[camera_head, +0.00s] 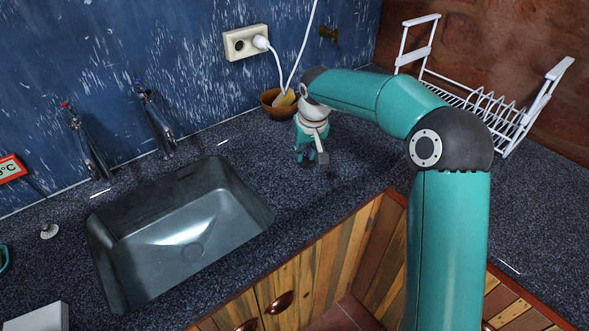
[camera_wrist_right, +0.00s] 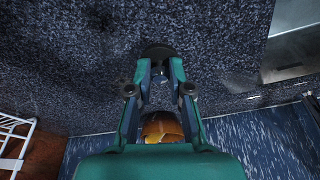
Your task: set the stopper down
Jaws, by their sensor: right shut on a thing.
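My right gripper (camera_head: 306,157) points down over the dark speckled counter, right of the sink and near the wall. In the right wrist view its fingers (camera_wrist_right: 159,70) are shut on a dark round stopper (camera_wrist_right: 158,53), held at the fingertips. In the head view the stopper is mostly hidden by the fingers. I cannot tell whether it touches the counter. My left gripper is not in view.
A metal sink (camera_head: 145,236) with two taps lies left of the gripper. A brown bowl (camera_head: 272,107) stands behind it under a socket (camera_head: 240,43). A white dish rack (camera_head: 510,118) stands at the right. The counter (camera_head: 347,165) just right of the gripper is clear.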

